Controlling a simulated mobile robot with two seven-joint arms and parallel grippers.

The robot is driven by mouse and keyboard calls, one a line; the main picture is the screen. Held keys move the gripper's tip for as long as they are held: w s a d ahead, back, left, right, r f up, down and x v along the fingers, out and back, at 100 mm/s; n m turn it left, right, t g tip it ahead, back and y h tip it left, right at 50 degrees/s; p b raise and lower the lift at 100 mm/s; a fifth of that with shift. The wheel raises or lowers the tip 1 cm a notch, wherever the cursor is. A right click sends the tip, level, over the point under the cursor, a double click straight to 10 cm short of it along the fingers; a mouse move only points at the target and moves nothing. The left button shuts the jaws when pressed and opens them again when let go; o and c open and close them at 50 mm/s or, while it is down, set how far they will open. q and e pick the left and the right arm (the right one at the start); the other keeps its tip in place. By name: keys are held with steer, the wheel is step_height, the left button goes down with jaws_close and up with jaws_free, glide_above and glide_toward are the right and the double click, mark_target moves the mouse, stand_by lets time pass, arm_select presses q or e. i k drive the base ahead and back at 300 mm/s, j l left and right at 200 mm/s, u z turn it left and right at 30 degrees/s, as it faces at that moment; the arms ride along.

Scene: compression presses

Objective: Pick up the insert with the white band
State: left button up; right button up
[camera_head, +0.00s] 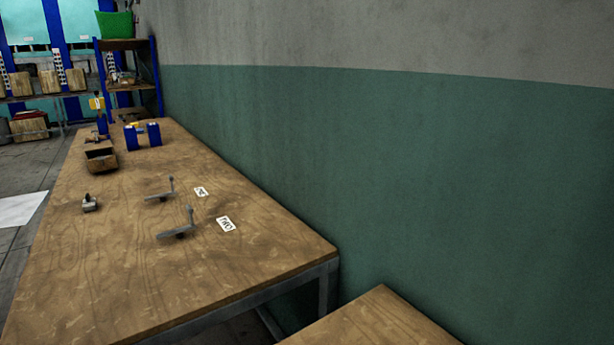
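No insert with a white band can be made out from here. A small grey object (89,204) stands on the left part of the wooden table (115,270); it is too small to tell what it is or whether it has a band. Two grey devices with upright levers, a farther one (161,195) and a nearer one (179,234), stand on the middle of the table. A white label lies beside each, a farther label (201,191) and a nearer label (225,224). Neither of my grippers is in view.
An open wooden box (101,160) and a blue fixture (131,139) stand at the table's far end. A blue-framed shelf (127,86) is behind. A green wall (400,180) runs along the right side. A second table (375,325) is at lower right. The table's near part is clear.

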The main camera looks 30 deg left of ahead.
mark_target(90, 205)
steer(key=k+l+u, duration=0.1)
steer(key=u, duration=2.05)
